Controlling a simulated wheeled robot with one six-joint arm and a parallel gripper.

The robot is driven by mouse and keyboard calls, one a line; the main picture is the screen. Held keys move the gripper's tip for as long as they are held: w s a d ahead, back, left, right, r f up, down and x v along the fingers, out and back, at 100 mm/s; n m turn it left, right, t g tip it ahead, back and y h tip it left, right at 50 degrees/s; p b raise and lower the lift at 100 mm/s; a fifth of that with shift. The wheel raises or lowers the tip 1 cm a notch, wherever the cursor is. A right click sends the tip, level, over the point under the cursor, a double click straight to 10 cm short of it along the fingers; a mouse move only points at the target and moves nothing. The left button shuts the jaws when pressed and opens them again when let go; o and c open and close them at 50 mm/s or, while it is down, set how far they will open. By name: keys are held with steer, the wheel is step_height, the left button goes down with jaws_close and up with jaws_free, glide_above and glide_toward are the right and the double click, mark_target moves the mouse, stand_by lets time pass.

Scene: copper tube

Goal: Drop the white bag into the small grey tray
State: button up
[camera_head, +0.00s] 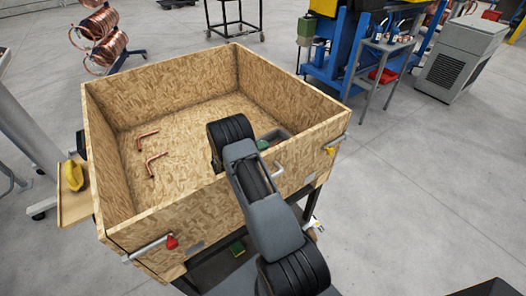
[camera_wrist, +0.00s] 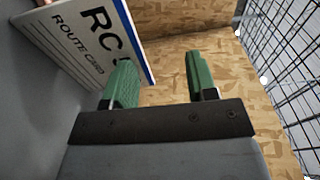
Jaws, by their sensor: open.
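My gripper (camera_wrist: 160,72) is open in the wrist view, with two green fingers apart and nothing visible between them. In the head view only a bit of green of my gripper (camera_head: 263,144) shows past my arm, inside the near right part of the wooden crate. A grey, tray-like thing (camera_head: 279,133) shows partly beside it, against the crate's right side; my arm hides part of it, and I cannot tell if it is the small grey tray. I cannot make out the white bag in either view.
The open chipboard crate (camera_head: 195,88) holds two bent copper tubes (camera_head: 152,163) on its floor. In the wrist view a route card (camera_wrist: 88,42) stands close to the left finger, and dark wire mesh (camera_wrist: 285,70) runs along the right. The crate's far floor is clear.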

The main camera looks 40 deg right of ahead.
steer(key=w+a+b, duration=0.1)
steer(key=w+a, duration=0.1)
steer(key=a, duration=1)
steer(key=shift+w+r, duration=0.15)
steer(key=shift+r, duration=0.15)
